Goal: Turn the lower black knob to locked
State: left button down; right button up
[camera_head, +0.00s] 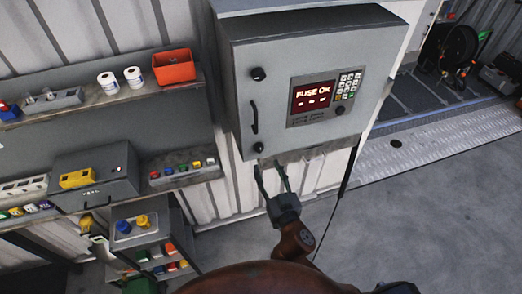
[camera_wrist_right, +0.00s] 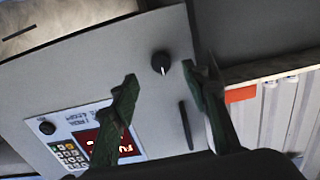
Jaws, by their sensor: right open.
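The lower black knob (camera_head: 258,147) is on the front of the grey cabinet (camera_head: 305,45), near its bottom left corner and below a black handle (camera_head: 254,117). In the right wrist view, which shows the cabinet upside down, the knob (camera_wrist_right: 160,62) has a pale pointer mark. My right gripper (camera_head: 268,165) is open, its fingertips just below the knob in the head view. In the right wrist view the open gripper (camera_wrist_right: 160,76) shows the knob between its fingertips, and I cannot tell whether they touch it. My left gripper is not in view.
An upper black knob (camera_head: 258,74) sits above the handle. A panel with a lit "FUSE OK" display (camera_head: 314,95), keypad and small knob (camera_head: 340,110) is to the right. Shelves with a red bin (camera_head: 173,67) and several items stand left. Open floor lies right.

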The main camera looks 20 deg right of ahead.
aim_at(260, 150)
jog(key=w, duration=0.2)
jog(key=w+p, duration=0.1)
jog(key=w, duration=0.3)
jog(key=shift+w+a+r+p, duration=0.15)
jog(key=shift+w+r+p, duration=0.2)
jog(key=shift+w+f, duration=0.1)
jog(key=shift+w, duration=0.35)
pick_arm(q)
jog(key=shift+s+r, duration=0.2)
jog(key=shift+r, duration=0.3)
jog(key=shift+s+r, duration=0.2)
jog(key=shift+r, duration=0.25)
pick_arm(e)
grip_shut()
